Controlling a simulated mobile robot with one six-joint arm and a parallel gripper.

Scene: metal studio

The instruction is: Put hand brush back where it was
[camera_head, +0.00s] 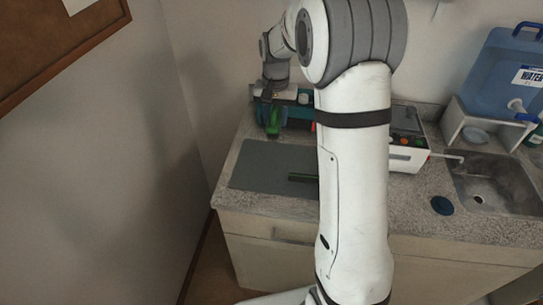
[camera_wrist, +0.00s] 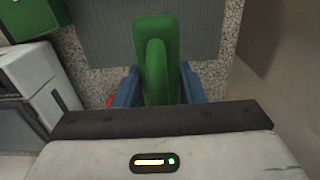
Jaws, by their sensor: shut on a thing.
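The hand brush (camera_wrist: 157,55) is green and sits between the blue fingers of my gripper (camera_wrist: 158,88) in the wrist view. My gripper is shut on it. In the head view the green hand brush (camera_head: 273,123) shows below my gripper (camera_head: 268,97), over the back part of a grey mat (camera_head: 262,160) on the counter. The mat also shows beyond the brush in the wrist view (camera_wrist: 100,35). I cannot tell whether the brush touches the counter. My arm hides part of the counter in the head view.
A dark green-black item (camera_head: 302,177) lies on the mat, partly behind my arm. A teal item (camera_head: 298,112) stands at the back. A white device (camera_head: 407,157) is right of my arm. A sink (camera_head: 497,185), a blue water jug (camera_head: 505,75) and a dark blue round item (camera_head: 441,205) are further right.

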